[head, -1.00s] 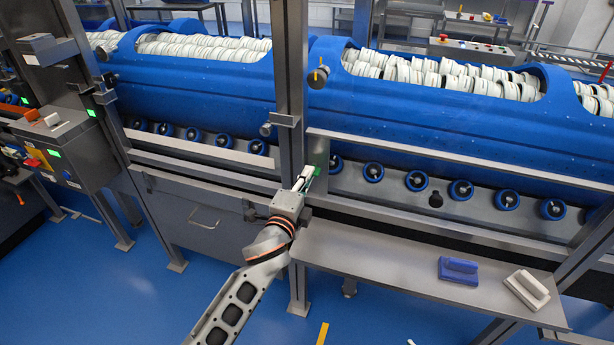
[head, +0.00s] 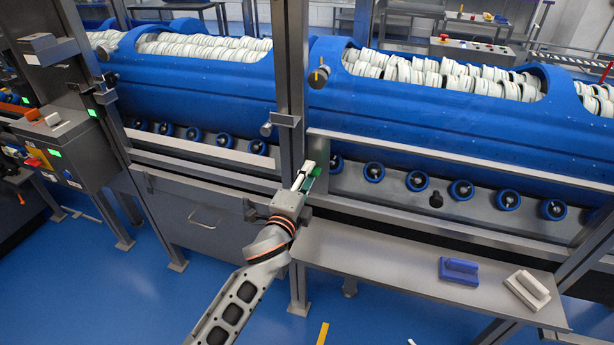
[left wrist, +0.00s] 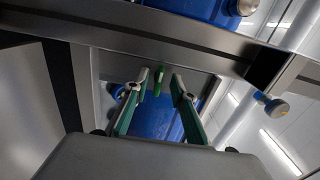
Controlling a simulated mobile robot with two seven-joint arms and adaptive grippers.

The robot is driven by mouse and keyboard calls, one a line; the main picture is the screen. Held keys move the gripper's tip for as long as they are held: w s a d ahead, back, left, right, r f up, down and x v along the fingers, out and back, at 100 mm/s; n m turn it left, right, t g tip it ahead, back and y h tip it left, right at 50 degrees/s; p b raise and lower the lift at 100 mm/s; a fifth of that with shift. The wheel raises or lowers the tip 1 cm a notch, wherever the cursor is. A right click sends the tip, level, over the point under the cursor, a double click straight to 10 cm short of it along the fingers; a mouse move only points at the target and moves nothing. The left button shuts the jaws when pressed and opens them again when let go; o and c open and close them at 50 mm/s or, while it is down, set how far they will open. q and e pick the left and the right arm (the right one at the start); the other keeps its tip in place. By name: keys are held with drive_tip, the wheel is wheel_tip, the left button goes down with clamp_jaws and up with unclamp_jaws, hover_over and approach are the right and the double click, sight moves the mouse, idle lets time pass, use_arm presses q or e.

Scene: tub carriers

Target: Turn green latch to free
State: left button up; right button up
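The green latch (head: 317,171) sits on a grey metal plate beside the upright post, at the middle of the machine front. My left gripper (head: 308,174) is right at it, fingers pointing up toward the plate. In the left wrist view the green latch (left wrist: 158,80) stands between the two spread fingertips of my left gripper (left wrist: 160,88), nearer the left one. A gap shows on the right side; contact on the left side is unclear. The gripper is open. My right gripper is in no view.
Blue tub carriers (head: 200,92) full of white rings lie behind the metal rails. A grey shelf (head: 390,262) juts out at right, bearing a blue block (head: 459,270) and a white block (head: 527,289). A control box (head: 68,150) stands at left.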

use_arm(q)
drive_tip(key=shift+s, duration=0.1)
drive_tip(key=v, duration=1.2)
drive_tip(key=s+a+f+n+g+y, duration=0.1)
drive_tip(key=s+a+f+n+g, duration=0.1)
drive_tip(key=s+a+f+n, duration=0.3)
drive_tip(key=s+a+f+n+g+y, duration=0.1)
drive_tip(key=s+a+f+n, duration=0.4)
drive_tip(key=s+f, duration=0.6)
drive_tip(key=s+a+f+n+g+y, duration=0.1)
drive_tip(key=s+a+f+n+g, duration=0.2)
drive_tip(key=f, duration=0.7)
drive_tip(key=s+a+n, duration=0.2)
drive_tip(key=s+n, duration=0.2)
drive_tip(key=shift+s+a+f+g, duration=0.2)
drive_tip(key=shift+s+a+g, duration=0.1)
drive_tip(key=shift+s+a, duration=0.1)
